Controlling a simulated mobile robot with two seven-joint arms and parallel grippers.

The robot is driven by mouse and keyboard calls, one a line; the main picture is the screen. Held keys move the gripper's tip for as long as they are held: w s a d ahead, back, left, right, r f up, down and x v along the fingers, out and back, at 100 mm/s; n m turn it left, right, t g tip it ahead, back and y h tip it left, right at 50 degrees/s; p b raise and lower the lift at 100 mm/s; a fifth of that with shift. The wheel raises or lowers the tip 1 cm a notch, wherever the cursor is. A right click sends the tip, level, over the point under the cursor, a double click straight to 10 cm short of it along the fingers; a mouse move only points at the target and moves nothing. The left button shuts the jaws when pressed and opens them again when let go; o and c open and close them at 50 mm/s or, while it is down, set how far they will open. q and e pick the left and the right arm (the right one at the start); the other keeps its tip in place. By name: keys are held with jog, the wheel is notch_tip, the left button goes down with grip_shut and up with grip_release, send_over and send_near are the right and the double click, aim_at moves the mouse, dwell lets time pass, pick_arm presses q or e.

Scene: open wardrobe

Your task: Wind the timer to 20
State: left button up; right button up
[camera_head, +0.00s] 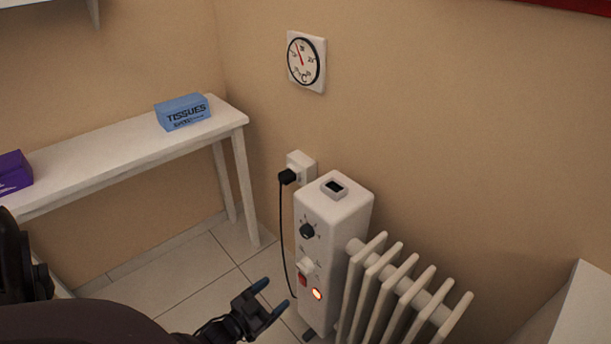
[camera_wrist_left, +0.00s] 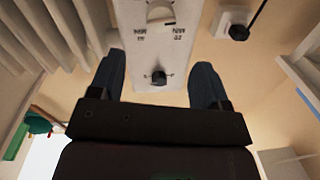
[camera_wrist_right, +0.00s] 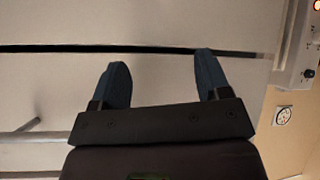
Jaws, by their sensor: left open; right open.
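A white oil heater (camera_head: 337,211) stands by the wall. Its front panel has a black knob (camera_head: 307,230) above a white knob (camera_head: 305,266). In the left wrist view the black knob (camera_wrist_left: 158,77) appears between my fingers and the white knob (camera_wrist_left: 160,12) at the top edge. My left gripper (camera_head: 270,297) is open and empty, left of the lower panel, apart from it. My right gripper (camera_wrist_right: 158,75) shows only in its wrist view, open and empty.
An orange light (camera_head: 317,294) glows on the panel. A black cord runs to a wall plug (camera_head: 288,176). Heater fins (camera_head: 385,290) are at right. A round dial (camera_head: 305,61) hangs above. A white bench (camera_head: 120,150) with a tissue box (camera_head: 183,112) stands left.

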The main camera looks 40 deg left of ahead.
aim_at(301, 269)
pick_arm(q)
jog(key=shift+w+b, duration=0.95)
jog(key=shift+w, duration=4.35)
jog(key=c, duration=0.9)
jog(key=o, duration=0.9)
